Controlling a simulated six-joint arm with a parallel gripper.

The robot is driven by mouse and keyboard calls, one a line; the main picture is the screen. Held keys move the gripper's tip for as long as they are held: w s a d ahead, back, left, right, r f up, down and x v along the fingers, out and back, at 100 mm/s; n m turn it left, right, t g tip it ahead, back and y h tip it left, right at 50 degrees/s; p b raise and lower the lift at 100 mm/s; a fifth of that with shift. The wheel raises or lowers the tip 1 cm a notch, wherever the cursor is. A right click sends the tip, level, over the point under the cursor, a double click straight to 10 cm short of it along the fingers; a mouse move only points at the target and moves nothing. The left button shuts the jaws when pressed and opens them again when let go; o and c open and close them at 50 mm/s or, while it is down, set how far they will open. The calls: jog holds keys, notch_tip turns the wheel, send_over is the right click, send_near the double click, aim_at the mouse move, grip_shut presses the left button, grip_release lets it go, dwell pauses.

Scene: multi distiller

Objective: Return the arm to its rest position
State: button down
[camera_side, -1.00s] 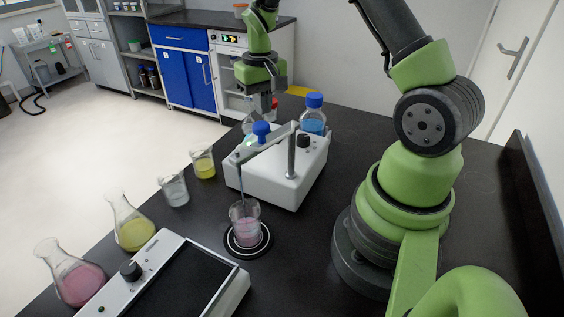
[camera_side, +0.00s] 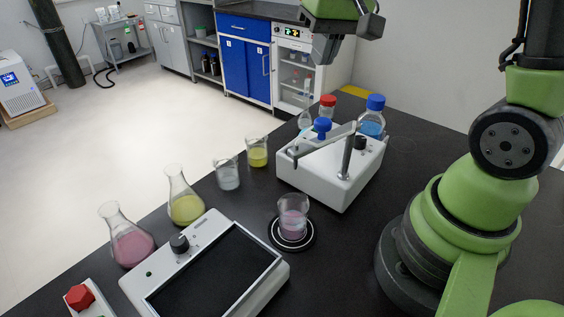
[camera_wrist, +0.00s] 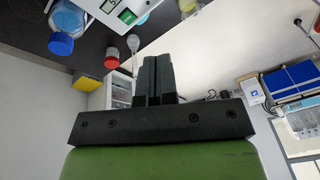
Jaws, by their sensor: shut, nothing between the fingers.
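My gripper (camera_side: 331,46) is raised high at the top of the side view, above and behind the white device, touching nothing. In the wrist view its two dark fingers (camera_wrist: 156,80) are together with nothing between them. My arm reaches up from its base at the right, and its upper part is cut off by the frame edge. Below the gripper stand a blue-capped bottle (camera_side: 372,116) and a red-capped bottle (camera_side: 327,106). They also show in the wrist view, as the blue-capped bottle (camera_wrist: 64,32) and the red-capped bottle (camera_wrist: 112,58).
A white device (camera_side: 333,173) with a metal arm stands mid-bench. A beaker of pink liquid (camera_side: 293,217) sits on a round black plate. Two small beakers, a yellow flask (camera_side: 184,202), a pink flask (camera_side: 127,241) and a white-framed panel (camera_side: 215,275) line the left. The air around the gripper is clear.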

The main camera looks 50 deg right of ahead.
jog(key=s+a+r+n+t+y, duration=0.1)
jog(key=s+a+r+t, duration=0.3)
jog(key=s+a, duration=0.5)
jog(key=s+r+y, duration=0.1)
jog(key=s, duration=0.3)
jog(key=shift+s+r, duration=0.2)
jog(key=shift+r, duration=0.05)
